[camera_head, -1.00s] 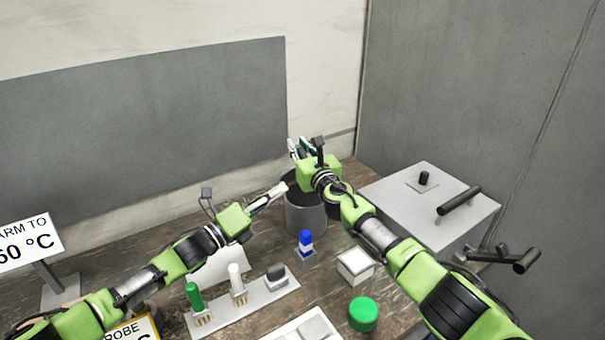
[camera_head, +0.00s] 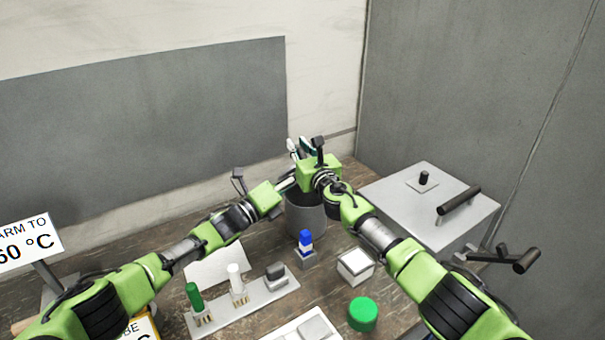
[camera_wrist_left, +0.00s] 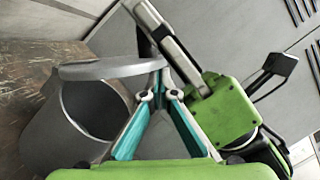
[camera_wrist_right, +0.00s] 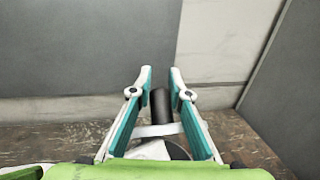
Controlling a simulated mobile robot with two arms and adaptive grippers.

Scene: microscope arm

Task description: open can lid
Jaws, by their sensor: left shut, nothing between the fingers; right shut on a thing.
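The grey can (camera_head: 306,222) stands on the table, its dark mouth partly hidden by my grippers. In the left wrist view the can (camera_wrist_left: 55,135) shows its open dark inside, with the grey lid (camera_wrist_left: 105,69) seen nearly edge-on, raised at one side of the rim. My left gripper (camera_head: 290,182) is shut and empty at the lid side of the mouth; in its wrist view its fingertips (camera_wrist_left: 158,72) are close to the lid's edge, contact unclear. My right gripper (camera_head: 299,150) is beyond the can, shut on a dark round handle (camera_wrist_right: 160,105).
In front of the can are a blue-capped item (camera_head: 305,240), a white box (camera_head: 355,265), a green round cap (camera_head: 362,314) and a rack (camera_head: 245,300) of capped items. A grey box (camera_head: 430,200) with handles stands at right. A wall is close behind the can.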

